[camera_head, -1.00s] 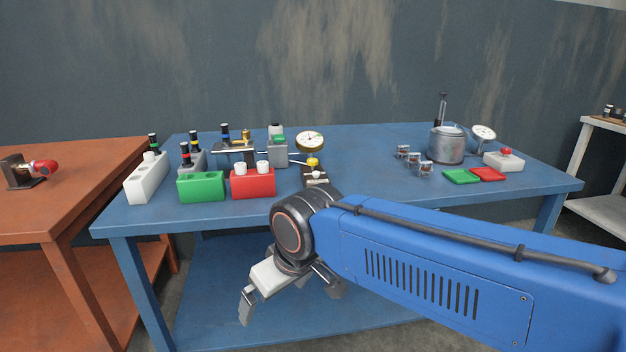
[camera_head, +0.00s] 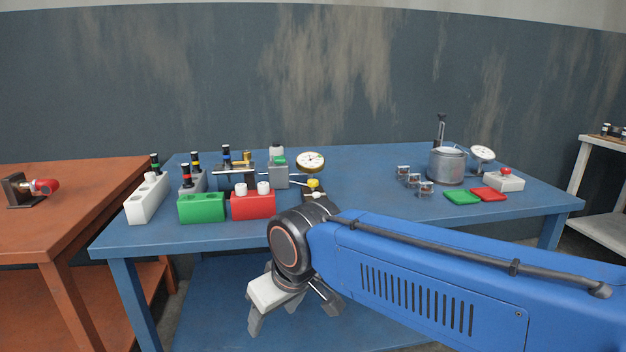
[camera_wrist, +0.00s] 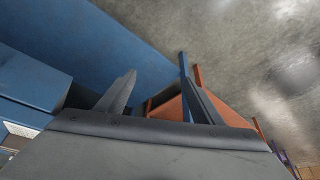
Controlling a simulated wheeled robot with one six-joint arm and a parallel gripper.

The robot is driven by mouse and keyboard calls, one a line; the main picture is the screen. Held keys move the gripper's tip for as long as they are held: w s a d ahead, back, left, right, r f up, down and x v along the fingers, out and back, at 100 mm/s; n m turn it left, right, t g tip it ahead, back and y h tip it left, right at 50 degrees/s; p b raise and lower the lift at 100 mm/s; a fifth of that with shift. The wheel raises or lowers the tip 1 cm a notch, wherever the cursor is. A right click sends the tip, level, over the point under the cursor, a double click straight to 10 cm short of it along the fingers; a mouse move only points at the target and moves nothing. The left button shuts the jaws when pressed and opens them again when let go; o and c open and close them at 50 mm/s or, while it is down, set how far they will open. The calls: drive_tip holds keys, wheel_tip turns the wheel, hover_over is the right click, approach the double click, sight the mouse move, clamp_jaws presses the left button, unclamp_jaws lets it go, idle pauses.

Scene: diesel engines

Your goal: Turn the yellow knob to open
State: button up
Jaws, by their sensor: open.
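A small yellow knob (camera_head: 313,183) sits on a little dark-and-white block on the blue table, just below a round dial gauge (camera_head: 310,161). My gripper (camera_head: 292,316) hangs in front of the table's front edge, below the tabletop level in the picture, with its fingers pointing down. It is apart from the knob and holds nothing. In the wrist view my two fingers (camera_wrist: 158,82) stand apart with nothing between them. The knob does not show in the wrist view. My wrist partly covers the area just in front of the knob's block.
Green (camera_head: 202,208) and red (camera_head: 253,205) blocks stand left of the knob, with a white block (camera_head: 147,198) beyond. A metal pot (camera_head: 446,165) and a red-button box (camera_head: 504,180) stand at the right. The blue tabletop (camera_head: 365,180) is bare right of the knob. An orange table (camera_head: 95,205) adjoins.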

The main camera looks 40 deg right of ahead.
drive_tip(key=w+d+r+m, duration=0.1)
drive_tip(key=w+d+r, duration=0.1)
drive_tip(key=w+r, duration=0.1)
drive_tip(key=w+d+r+m, duration=0.1)
drive_tip(key=w+r+m, duration=0.1)
drive_tip(key=r, duration=0.3)
drive_tip(key=w+d+r+m+g, duration=0.1)
drive_tip(key=w+d+r+m, duration=0.1)
drive_tip(key=w+r, duration=0.2)
drive_tip(key=shift+w+d+r+h, duration=0.15)
drive_tip(key=shift+d+r+h, duration=0.1)
drive_tip(key=shift+d+h, duration=0.1)
drive_tip(key=shift+c, duration=1.2)
wheel_tip(320, 180, up, 18)
drive_tip(key=m+g, duration=0.4)
drive_tip(key=m, duration=0.9)
hover_over(313, 181)
wheel_tip(313, 181, down, 17)
drive_tip(key=shift+w+d+f, duration=0.1)
drive_tip(key=shift+w, duration=0.05)
drive_tip(key=c, duration=1.1)
